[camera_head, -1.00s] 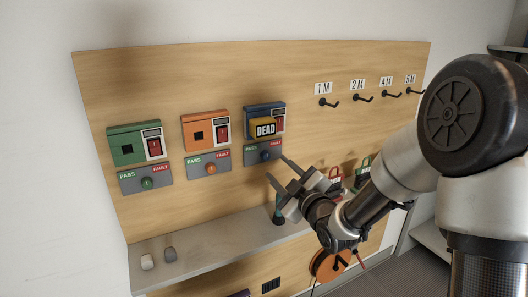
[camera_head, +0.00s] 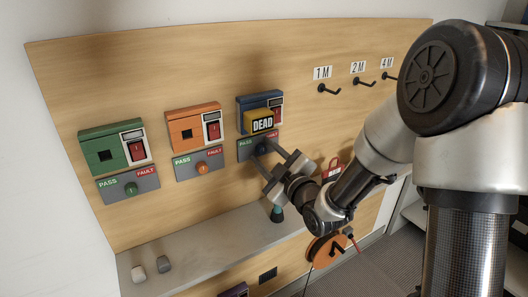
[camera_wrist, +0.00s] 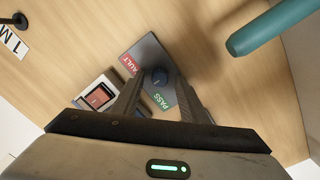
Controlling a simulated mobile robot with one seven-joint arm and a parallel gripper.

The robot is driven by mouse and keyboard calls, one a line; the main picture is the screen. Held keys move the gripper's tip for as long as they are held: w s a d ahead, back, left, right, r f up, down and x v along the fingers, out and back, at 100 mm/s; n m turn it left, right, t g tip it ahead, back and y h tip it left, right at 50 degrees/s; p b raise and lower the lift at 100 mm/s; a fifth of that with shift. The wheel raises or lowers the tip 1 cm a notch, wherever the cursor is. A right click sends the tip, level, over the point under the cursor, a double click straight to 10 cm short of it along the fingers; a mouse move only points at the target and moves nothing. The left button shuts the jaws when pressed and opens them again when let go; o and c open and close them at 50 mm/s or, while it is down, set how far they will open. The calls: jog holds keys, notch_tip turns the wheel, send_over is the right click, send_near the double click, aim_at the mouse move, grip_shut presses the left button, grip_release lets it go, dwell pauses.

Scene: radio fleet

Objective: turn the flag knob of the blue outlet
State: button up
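The blue outlet (camera_head: 245,103) is on the wooden board, with a yellow DEAD block (camera_head: 258,121) on its front. Its grey PASS/FAULT plate (camera_head: 245,148) is just below. The blue flag knob (camera_wrist: 160,76) shows in the wrist view on that plate (camera_wrist: 150,58), between my two fingertips. My gripper (camera_head: 260,152) is open, its fingers at the plate in the head view and partly covering the knob there. In the wrist view my gripper (camera_wrist: 158,84) has a finger on each side of the knob; I cannot tell whether either touches it.
The orange outlet (camera_head: 194,127) and green outlet (camera_head: 112,147), each with its own knob plate, are to the left. A grey shelf (camera_head: 205,250) runs below, with a dark teal-topped item (camera_head: 277,213) on it. Hooks (camera_head: 328,89) are at the upper right.

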jog(key=shift+c, duration=0.5)
grip_shut()
jog(key=shift+m, duration=0.4)
jog(key=m, duration=0.3)
jog(key=shift+b, duration=0.4)
jog(key=shift+w+d+r+m, duration=0.1)
jog(key=shift+r+m, duration=0.05)
jog(key=shift+m, duration=2.35)
jog(key=shift+p, duration=0.3)
